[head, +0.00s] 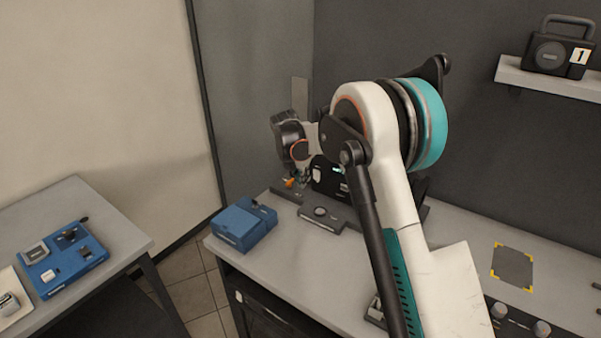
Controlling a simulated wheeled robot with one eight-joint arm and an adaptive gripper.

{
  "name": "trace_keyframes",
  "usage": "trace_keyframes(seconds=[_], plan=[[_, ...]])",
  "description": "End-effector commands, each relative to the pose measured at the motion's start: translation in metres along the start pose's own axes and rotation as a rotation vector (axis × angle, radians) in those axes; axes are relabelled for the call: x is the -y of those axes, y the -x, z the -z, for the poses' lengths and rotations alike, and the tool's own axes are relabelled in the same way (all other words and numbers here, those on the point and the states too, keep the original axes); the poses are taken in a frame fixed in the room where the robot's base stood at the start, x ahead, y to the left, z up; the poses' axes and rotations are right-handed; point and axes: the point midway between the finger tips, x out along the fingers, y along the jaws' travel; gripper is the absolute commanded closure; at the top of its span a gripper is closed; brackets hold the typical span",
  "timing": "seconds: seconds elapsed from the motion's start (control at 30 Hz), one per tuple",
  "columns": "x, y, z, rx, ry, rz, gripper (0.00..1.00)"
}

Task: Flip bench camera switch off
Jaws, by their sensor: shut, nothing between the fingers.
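My gripper (290,182) is small and far off, at the end of my arm over the back left of the grey bench (285,255). It looks shut and empty, pointing down beside a dark device (330,180) with a small lit green display. This device may be the bench camera; my arm covers much of it. I cannot make out its switch or which way it is set. I cannot tell whether the fingertips touch anything.
A grey box with a round knob (320,213) and a blue case (243,224) stand in front of the device. A dark pad with yellow corners (513,267) lies right. A side table (70,205) holds a blue kit (62,262). A shelf (550,80) carries a black radio (557,52).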

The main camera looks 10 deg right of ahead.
Motion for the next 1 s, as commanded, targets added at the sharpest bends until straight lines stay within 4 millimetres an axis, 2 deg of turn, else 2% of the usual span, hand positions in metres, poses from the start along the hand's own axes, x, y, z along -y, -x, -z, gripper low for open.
trace_keyframes(seconds=[0.03,0.1,0.2,0.4,0.8,0.97,1.0], plan=[[0.0,-0.013,0.0,0.0,-0.001,0.0,1.0],[0.001,-0.022,-0.003,0.0,-0.002,0.001,1.0],[0.001,-0.023,-0.019,0.0,-0.001,0.001,1.0],[0.001,-0.026,-0.036,0.0,0.0,0.001,1.0],[0.0,-0.026,-0.039,0.0,0.0,0.0,1.0],[0.0,-0.025,-0.051,-0.007,-0.002,0.001,1.0],[0.0,-0.026,-0.049,-0.006,0.0,0.0,1.0]])
